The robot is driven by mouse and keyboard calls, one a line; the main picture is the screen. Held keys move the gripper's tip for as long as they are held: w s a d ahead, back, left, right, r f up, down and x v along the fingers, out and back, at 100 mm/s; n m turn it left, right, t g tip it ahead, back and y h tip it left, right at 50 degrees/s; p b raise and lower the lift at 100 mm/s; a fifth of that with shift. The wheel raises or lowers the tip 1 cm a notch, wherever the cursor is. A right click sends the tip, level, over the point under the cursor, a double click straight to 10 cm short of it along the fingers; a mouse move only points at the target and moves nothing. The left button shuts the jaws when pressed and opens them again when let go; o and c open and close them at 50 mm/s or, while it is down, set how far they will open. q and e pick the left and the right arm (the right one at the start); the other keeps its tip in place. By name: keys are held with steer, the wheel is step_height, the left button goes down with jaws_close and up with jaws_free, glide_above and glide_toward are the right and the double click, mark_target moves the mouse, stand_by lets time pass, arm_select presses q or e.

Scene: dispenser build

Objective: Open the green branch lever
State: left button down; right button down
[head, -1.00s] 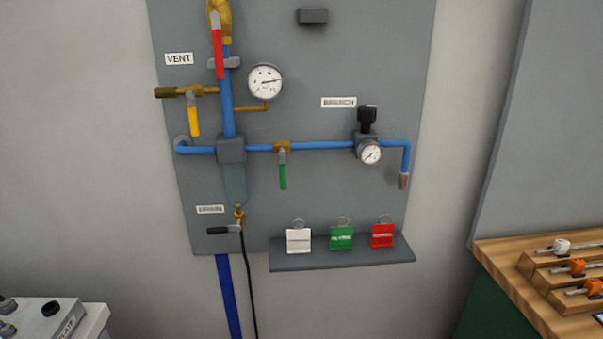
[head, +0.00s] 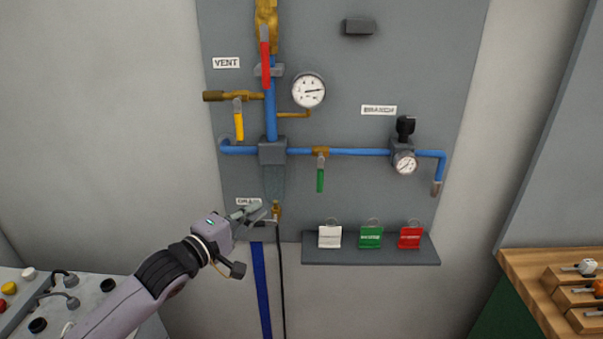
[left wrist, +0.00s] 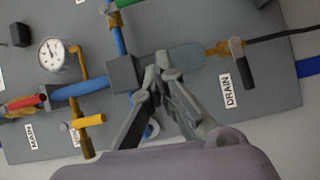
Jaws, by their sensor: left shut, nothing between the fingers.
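The green branch lever (head: 320,180) hangs straight down from its brass valve (head: 320,152) on the horizontal blue pipe in the head view. Part of the green lever (left wrist: 133,4) shows at the top edge of the left wrist view. My left gripper (head: 257,212) is in front of the panel's lower left, near the DRAIN label, below and left of the green lever and apart from it. Its fingers are together and empty; the fingertips (left wrist: 162,62) also show in the left wrist view. My right gripper is not in view.
Close by are the yellow vent lever (head: 239,126), red lever (head: 265,66), pressure gauge (head: 309,91) and regulator (head: 404,160). A shelf (head: 370,255) with white, green and red tags juts out below. The panel between green lever and shelf is clear.

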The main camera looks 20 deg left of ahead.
mark_target(320, 174)
arm_select(q)
steer(key=w+d+r+p, duration=0.2)
steer(key=w+d+p, duration=0.3)
steer(key=w, duration=0.5)
steer(key=d, duration=0.2)
steer(key=shift+w+d+r+h, duration=0.3)
steer(key=shift+d+h, duration=0.1)
steer(key=shift+f, duration=0.1)
steer(key=shift+d+n+b, duration=0.15)
steer(key=shift+n+b, duration=0.25)
steer(key=shift+f, duration=0.1)
steer(key=shift+w+d+f+n+t+b, duration=0.1)
steer(key=shift+d+n+t+b, duration=0.05)
steer(key=shift+n+t+b, duration=0.3)
